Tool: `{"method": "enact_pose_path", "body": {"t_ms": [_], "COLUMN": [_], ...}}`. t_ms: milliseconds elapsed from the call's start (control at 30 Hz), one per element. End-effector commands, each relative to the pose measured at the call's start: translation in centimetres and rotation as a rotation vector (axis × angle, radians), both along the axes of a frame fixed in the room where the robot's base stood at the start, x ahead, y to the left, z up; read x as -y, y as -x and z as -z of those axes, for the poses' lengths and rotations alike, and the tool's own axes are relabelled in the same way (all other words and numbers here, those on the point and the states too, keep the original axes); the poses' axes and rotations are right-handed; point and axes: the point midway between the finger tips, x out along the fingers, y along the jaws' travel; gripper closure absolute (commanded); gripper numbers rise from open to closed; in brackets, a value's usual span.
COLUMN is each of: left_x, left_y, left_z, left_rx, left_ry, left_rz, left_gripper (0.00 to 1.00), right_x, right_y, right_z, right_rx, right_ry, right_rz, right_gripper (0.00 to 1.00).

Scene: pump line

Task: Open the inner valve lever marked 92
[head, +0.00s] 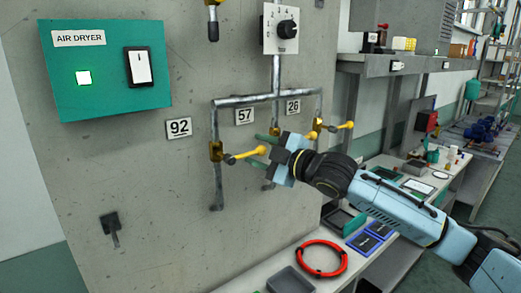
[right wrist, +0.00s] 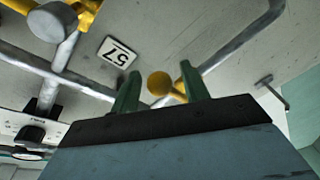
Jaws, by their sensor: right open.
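The valve lever marked 92 is yellow with a round knob (head: 262,150). It sticks out from the brass valve (head: 215,151) on the leftmost branch pipe, just right of the plate reading 92 (head: 179,127). My right gripper (head: 257,151) is open at the lever's end, one green finger above the knob and one below. In the right wrist view the knob (right wrist: 160,83) shows between the two spread fingers; contact cannot be told. My right gripper hides most of the middle valve. My left gripper is not in view.
Plates 57 (head: 245,116) and 26 (head: 293,107) mark the neighbouring branches. Another yellow lever (head: 343,126) sticks out close to my right wrist. A grey pipe (head: 262,98) runs above. A bench below holds a red hose coil (head: 321,243) and trays.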

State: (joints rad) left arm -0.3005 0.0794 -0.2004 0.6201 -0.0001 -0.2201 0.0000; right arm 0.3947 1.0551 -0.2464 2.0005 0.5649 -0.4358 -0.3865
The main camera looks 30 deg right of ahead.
Motion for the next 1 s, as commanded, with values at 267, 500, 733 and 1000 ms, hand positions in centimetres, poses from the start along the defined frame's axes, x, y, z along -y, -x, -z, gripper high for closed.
{"method": "enact_pose_path", "body": {"t_ms": [267, 500, 733, 1000], "left_x": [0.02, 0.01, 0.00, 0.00], "left_y": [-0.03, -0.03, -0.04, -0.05], "left_z": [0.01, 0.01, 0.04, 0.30], "left_rx": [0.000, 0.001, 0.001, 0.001], "left_ry": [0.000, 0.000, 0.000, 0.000], "left_rz": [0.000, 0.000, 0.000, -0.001], "left_gripper": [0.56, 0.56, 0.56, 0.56], "right_x": [0.02, 0.03, -0.01, -0.45], "right_y": [0.01, 0.02, 0.01, -0.26], "right_z": [-0.01, -0.01, 0.05, 0.91], "right_rx": [0.000, 0.000, -0.001, -0.008], "right_ry": [0.000, 0.000, -0.008, -0.106], "right_rz": [0.000, 0.000, 0.000, -0.008], "right_gripper": [0.77, 1.00, 1.00, 1.00]}}
